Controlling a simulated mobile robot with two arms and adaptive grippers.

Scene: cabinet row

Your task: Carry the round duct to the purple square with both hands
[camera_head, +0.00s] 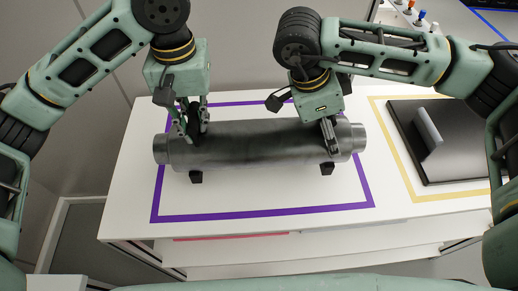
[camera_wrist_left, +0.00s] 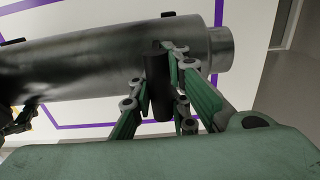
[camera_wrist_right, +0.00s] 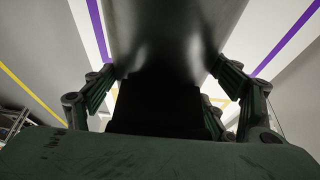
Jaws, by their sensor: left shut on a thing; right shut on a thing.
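The round duct (camera_head: 260,145) is a dark grey metal cylinder with narrower collars at both ends. In the right wrist view the duct (camera_wrist_right: 175,40) fills the middle between the fingers.
A yellow square (camera_head: 440,197) on the right of the white counter (camera_head: 130,195) holds a dark plate (camera_head: 440,165) with an upright grey handle. Small coloured items (camera_head: 420,18) stand at the back right. Open shelves lie below the counter's front edge.

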